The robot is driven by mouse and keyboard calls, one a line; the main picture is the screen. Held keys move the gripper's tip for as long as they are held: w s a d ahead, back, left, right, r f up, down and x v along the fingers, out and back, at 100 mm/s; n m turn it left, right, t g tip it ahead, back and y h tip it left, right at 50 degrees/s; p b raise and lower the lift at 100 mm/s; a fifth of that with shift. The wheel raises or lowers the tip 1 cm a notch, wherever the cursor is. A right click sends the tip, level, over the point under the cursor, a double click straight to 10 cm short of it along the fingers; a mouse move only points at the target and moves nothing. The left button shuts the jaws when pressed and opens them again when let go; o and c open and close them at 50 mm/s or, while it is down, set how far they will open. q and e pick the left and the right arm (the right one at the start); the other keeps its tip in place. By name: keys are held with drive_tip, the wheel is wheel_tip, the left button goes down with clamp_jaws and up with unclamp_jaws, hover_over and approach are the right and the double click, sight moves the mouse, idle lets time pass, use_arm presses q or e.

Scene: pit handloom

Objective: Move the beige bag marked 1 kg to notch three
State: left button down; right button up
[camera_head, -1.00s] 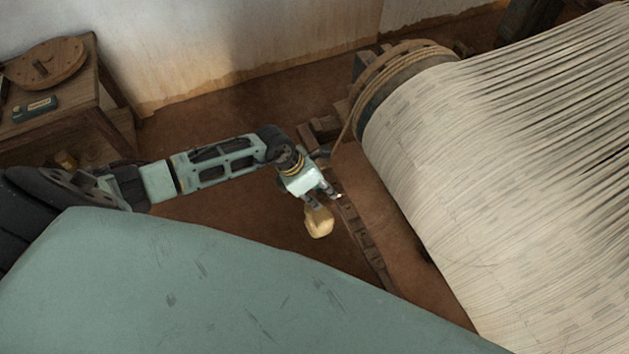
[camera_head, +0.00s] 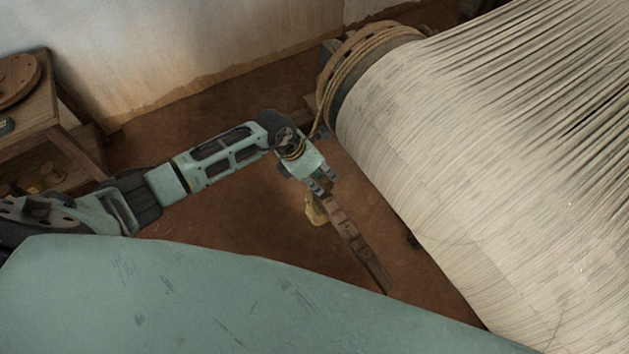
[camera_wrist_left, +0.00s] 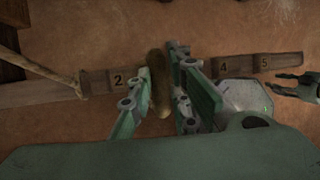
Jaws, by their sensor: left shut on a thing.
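The beige bag (camera_head: 314,210) is held between the fingers of my left gripper (camera_head: 322,186), beside the dark wooden notched bar (camera_head: 357,243). In the left wrist view the bag (camera_wrist_left: 159,84) stands between the two green fingers of my left gripper (camera_wrist_left: 160,95). There it overlaps the bar (camera_wrist_left: 97,82) between the numbers 2 and 4; the number 3 is hidden. I cannot tell whether the bag touches the bar. Its 1 kg mark does not show. A dark jaw-like part (camera_wrist_left: 298,88) at the wrist view's right edge may be my right gripper; its state is unclear.
The large warp beam (camera_head: 440,130) with pale threads fills the right side. A rope (camera_head: 324,100) winds around its end; a rope (camera_wrist_left: 40,68) also reaches the bar in the wrist view. A wooden table (camera_head: 40,130) stands at left. Brown floor (camera_head: 240,220) lies open around the arm.

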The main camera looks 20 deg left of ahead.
use_arm(q)
drive_tip(key=shift+w+d+r, duration=0.1)
drive_tip(key=shift+w+d, duration=0.2)
drive_tip(key=shift+w, duration=0.1)
drive_tip(key=shift+f+b, duration=1)
drive_tip(key=shift+f, duration=0.1)
drive_tip(key=shift+f, duration=0.25)
drive_tip(key=c, duration=1.6)
unclamp_jaws()
drive_tip(key=shift+s+f, duration=0.1)
drive_tip(key=shift+o, duration=0.2)
drive_tip(key=shift+s+a+f+b, duration=0.1)
drive_tip(key=shift+s+f+b, duration=0.05)
drive_tip(key=shift+b, duration=0.15)
drive_tip(key=shift+a+r, duration=0.15)
drive_tip(key=shift+r, duration=0.15)
drive_tip(key=v, duration=1.1)
drive_tip(key=shift+r, duration=0.3)
